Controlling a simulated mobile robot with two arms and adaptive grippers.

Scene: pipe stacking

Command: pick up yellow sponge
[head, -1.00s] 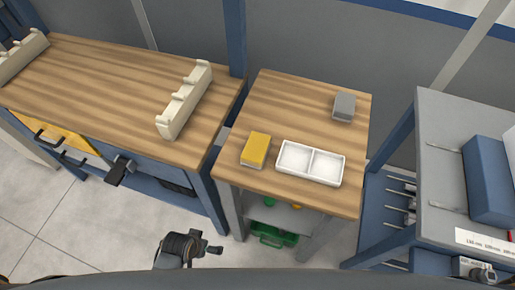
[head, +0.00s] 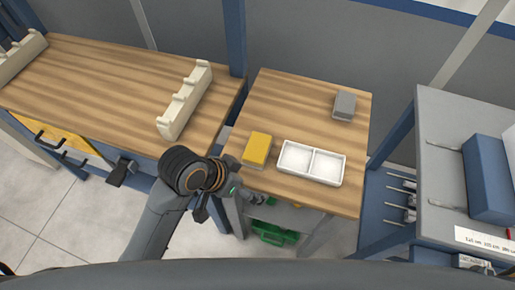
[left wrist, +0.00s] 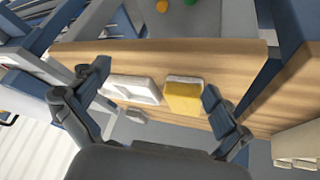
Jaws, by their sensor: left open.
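The yellow sponge (head: 257,149) lies on the small wooden table (head: 300,95), left of a white two-part tray. My left gripper (head: 215,192) is at the table's front left edge, in front of the sponge and apart from it. In the left wrist view the sponge (left wrist: 183,97) shows beyond the open fingers of my left gripper (left wrist: 155,80), nearer to the right finger. Nothing is between the fingers. My right gripper does not show clearly in either view.
The white tray (head: 311,180) sits close to the sponge's right. A grey block (head: 344,105) lies at the back right. A longer wooden bench (head: 100,90) with a cream pipe rack (head: 185,101) stands left. A grey cart with a blue box (head: 488,180) stands right. The table's back left is clear.

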